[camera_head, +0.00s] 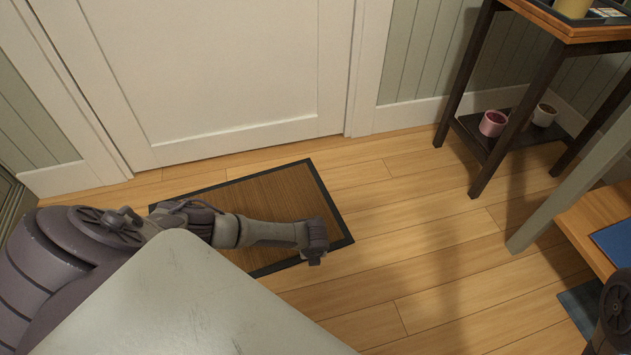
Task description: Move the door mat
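The door mat (285,190) lies flat on the wooden floor in front of the white door. It is brown with a dark border and sits at an angle to the door. My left arm reaches in from the left, and its gripper (315,256) is over the mat's right part, near its front right edge. I cannot tell whether its fingers are open or shut, or whether they touch the mat. The arm and my pale body hide the mat's near left part. Of my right arm only a dark piece shows at the bottom right edge; its gripper is out of view.
The white door (215,75) is closed behind the mat. A wooden bench (590,225) is at the right. The middle floor is clear.

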